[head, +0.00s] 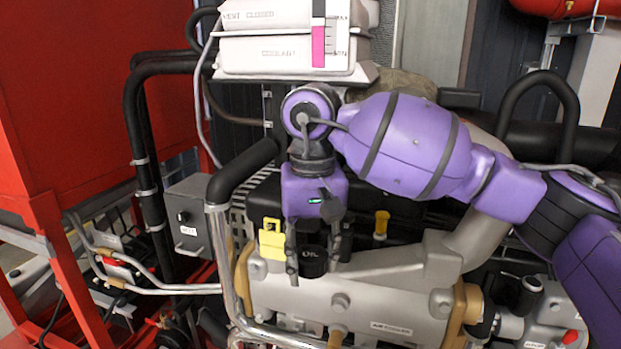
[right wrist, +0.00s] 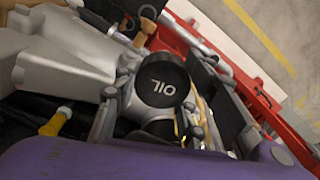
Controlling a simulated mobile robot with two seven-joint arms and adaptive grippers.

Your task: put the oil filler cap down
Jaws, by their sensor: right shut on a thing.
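The black oil filler cap (head: 312,266), round and marked OIL, sits between the fingers of my right gripper (head: 313,262) in the head view. My right gripper points down and is shut on the cap, with a finger on each side of it. In the right wrist view the cap (right wrist: 163,82) faces the camera with its lettering upside down. The cap is just over or at the grey engine housing (head: 350,290); I cannot tell whether they touch. My left gripper is not in view.
A yellow block-shaped part (head: 271,241) is close left of the gripper, and a yellow dipstick handle (head: 381,223) is to its right. A white coolant tank (head: 288,52) stands behind. A bent metal pipe (head: 222,255) rises at the left, near a grey box (head: 188,215).

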